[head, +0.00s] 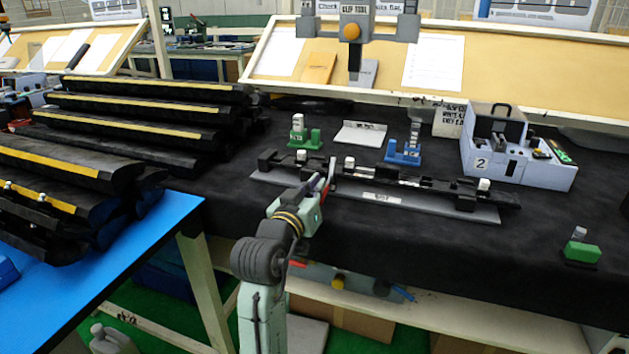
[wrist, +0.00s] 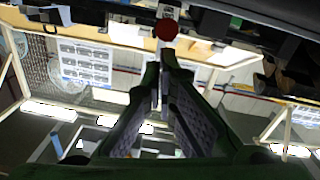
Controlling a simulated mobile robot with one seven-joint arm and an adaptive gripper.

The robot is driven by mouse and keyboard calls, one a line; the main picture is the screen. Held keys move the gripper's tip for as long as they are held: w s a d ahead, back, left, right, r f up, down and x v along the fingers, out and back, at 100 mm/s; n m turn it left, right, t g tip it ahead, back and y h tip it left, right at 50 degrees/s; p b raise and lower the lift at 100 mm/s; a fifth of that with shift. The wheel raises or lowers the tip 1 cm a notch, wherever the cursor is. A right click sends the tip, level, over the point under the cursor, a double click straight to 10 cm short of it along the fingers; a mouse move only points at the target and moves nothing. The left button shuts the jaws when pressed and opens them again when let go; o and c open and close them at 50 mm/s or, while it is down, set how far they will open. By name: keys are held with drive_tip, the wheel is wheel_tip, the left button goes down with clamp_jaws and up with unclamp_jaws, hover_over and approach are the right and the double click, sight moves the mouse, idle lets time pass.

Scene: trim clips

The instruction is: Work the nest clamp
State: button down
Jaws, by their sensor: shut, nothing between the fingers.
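The nest (head: 480,213) is a long grey plate with a dark strip and black blocks along it, on the black-covered bench in the head view. My gripper (head: 324,182) is at the nest's front edge, left of its middle. In the wrist view its fingers (wrist: 165,62) converge with nothing held between them. A red round knob (wrist: 166,29) on a pale stem, seemingly the clamp handle, shows just beyond the fingertips. Whether they touch it I cannot tell. In the head view a red part (head: 325,189) shows beside the fingers, and my gripper partly hides the clamp area.
Behind the nest stand a green fixture (head: 304,138), a white plate (head: 361,134) and a blue fixture (head: 404,154). A grey box marked 2 (head: 482,163) is at right, a green block (head: 582,253) at front right. Black trims (head: 140,125) are stacked at left.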

drive_tip(key=shift+f, duration=0.1)
drive_tip(key=shift+f+b, duration=0.9)
drive_tip(key=shift+f, duration=0.2)
drive_tip(key=shift+d+f, duration=0.1)
